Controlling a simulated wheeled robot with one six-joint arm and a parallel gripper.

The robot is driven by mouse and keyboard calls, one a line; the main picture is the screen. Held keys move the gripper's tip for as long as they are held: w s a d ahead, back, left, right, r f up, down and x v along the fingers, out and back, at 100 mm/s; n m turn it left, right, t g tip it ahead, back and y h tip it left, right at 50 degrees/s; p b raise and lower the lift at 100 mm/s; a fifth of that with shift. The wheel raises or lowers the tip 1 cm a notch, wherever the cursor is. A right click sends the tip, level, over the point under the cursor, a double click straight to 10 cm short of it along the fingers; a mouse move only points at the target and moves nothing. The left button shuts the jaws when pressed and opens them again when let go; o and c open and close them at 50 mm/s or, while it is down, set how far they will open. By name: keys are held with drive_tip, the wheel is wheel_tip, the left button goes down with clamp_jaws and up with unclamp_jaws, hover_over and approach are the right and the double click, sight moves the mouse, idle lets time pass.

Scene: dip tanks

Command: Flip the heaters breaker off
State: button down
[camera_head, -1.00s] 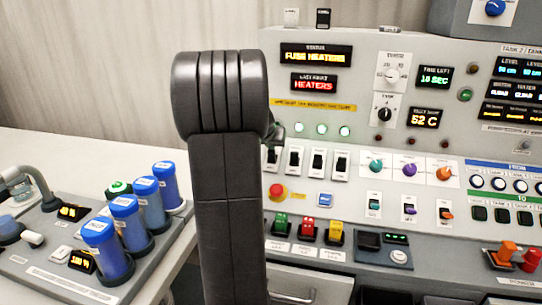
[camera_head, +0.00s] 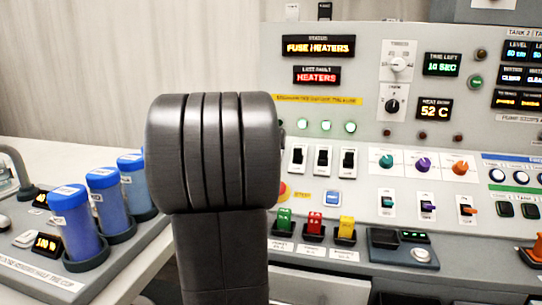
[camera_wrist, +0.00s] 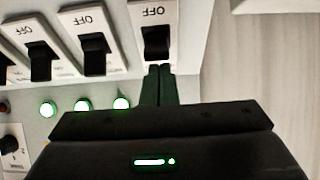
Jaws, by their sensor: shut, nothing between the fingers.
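A row of black breaker switches on white plates stands on the console; three of them show in the head view, the middle one at its centre (camera_head: 322,160). In the wrist view, the end breaker (camera_wrist: 157,42) has an upside-down OFF label beside its black toggle. My gripper (camera_wrist: 160,68) is shut and empty, its fingertips right at that toggle's near edge; I cannot tell whether they touch. My arm hides this breaker and my gripper in the head view. No name label on the breakers is readable, so I cannot tell which is heaters.
Lit green lamps (camera_wrist: 82,106) sit beside the breakers. The status display (camera_head: 318,46) reads FUSE HEATERS and the fault display (camera_head: 317,76) reads HEATERS. Green, red and yellow switches (camera_head: 315,223) lie below. Blue cylinders (camera_head: 105,200) stand at left.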

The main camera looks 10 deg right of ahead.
drive_tip(key=shift+p, duration=0.3)
drive_tip(key=shift+w, duration=0.1)
drive_tip(key=shift+w+d, duration=0.35)
drive_tip(key=shift+w, duration=0.3)
drive_tip(key=p+v, duration=0.2)
drive_tip(key=v, duration=1.2)
drive_tip(key=shift+w+d+f, duration=0.1)
drive_tip(key=shift+f, duration=0.15)
